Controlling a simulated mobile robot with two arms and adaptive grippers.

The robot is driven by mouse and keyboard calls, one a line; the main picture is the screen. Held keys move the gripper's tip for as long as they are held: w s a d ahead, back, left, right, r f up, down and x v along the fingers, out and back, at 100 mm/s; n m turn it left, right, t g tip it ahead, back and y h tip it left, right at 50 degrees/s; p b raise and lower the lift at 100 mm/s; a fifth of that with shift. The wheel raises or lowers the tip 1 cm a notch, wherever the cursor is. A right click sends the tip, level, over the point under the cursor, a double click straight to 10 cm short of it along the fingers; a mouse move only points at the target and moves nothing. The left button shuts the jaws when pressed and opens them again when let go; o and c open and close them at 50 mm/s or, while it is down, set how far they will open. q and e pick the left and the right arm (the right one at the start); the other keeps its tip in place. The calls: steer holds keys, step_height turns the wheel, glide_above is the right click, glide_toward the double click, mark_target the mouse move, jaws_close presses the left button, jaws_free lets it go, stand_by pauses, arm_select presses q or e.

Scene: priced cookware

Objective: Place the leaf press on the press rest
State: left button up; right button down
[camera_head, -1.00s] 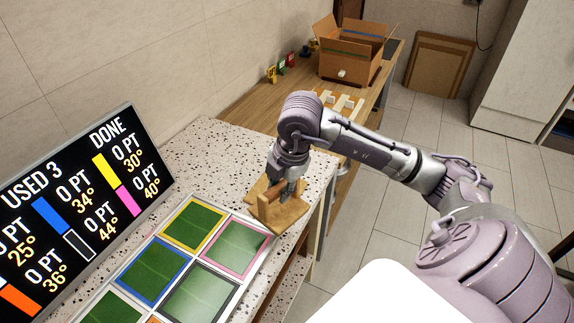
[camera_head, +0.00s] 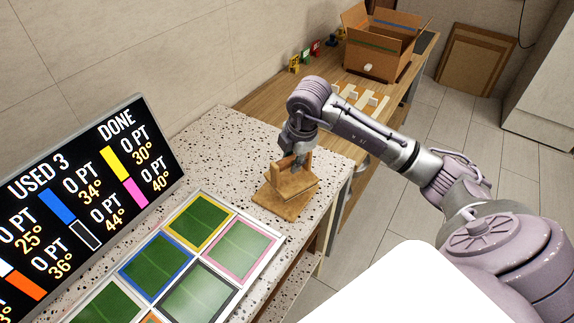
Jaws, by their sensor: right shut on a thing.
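The leaf press (camera_head: 295,186) is a wooden plate with an upright wooden grip, near the right edge of the speckled counter (camera_head: 225,140). My right gripper (camera_head: 295,163) is shut on its grip from above. A flat wooden board, which looks like the press rest (camera_head: 277,204), shows directly under the press and is partly covered by it. The press plate looks roughly level over it. I cannot tell whether the two touch or a small gap is left. My left gripper is not in view.
A tray of colour-framed green panels (camera_head: 247,275) lies in front of the press. A black score screen (camera_head: 85,205) stands at the left. A wooden bench (camera_head: 290,92) behind holds an open cardboard box (camera_head: 378,50) and pale wooden pieces (camera_head: 362,98).

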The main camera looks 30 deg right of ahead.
mark_target(286, 173)
steer(key=shift+w+a+f, duration=0.15)
steer(key=shift+w+f, duration=0.05)
steer(key=shift+w, duration=0.2)
steer(key=shift+w+a+f, duration=0.1)
steer(key=shift+w+f, duration=0.05)
steer(key=shift+w, duration=0.25)
steer(key=shift+f, duration=0.2)
steer(key=p+x, duration=0.1)
steer(key=x, duration=0.2)
steer(key=shift+s+f+p, duration=0.15)
steer(key=shift+s+p, duration=0.2)
steer(key=shift+f, duration=0.35)
steer(key=shift+f, duration=0.1)
steer(key=c, duration=0.9)
jaws_free()
